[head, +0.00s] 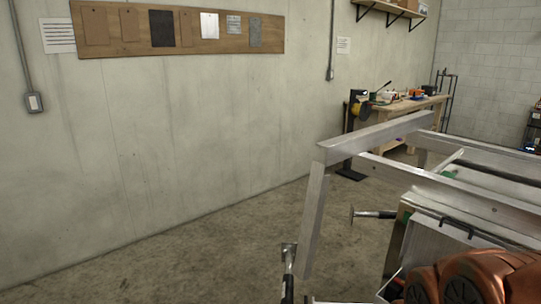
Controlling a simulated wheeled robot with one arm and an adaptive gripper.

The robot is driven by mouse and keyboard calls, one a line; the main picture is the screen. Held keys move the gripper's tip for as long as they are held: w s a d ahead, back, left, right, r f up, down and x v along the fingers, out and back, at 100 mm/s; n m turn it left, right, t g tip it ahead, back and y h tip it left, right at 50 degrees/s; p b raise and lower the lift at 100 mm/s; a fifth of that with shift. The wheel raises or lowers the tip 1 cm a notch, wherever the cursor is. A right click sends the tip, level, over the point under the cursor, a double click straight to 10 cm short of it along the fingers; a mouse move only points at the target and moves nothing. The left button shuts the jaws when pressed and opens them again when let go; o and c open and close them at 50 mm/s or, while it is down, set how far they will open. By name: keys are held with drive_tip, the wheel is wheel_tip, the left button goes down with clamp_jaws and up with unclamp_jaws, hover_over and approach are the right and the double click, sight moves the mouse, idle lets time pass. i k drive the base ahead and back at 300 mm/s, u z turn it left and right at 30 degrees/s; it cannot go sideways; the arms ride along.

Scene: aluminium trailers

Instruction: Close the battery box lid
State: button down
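A pale metal box (430,246), which looks like the battery box, sits at the lower right on the front of the aluminium trailer frame. A flat panel with a dark handle or latch (471,231) stands tilted up at its top; it looks like the lid, raised, but I cannot tell its exact angle. My copper-coloured arm covers the lower right and hides much of the box. My gripper is not in view, so where it is relative to the lid does not show.
The aluminium trailer frame (315,215) juts left in front of the box, with a jack or coupling post (288,268) low beside it. A wooden workbench (405,105) with tools stands behind. Concrete floor (200,265) is clear to the left, up to the wall.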

sight(427, 239)
drive_tip(key=k, duration=0.6)
drive_tip(key=z, duration=0.55)
drive_tip(key=i, duration=1.2)
drive_tip(key=u, duration=0.5)
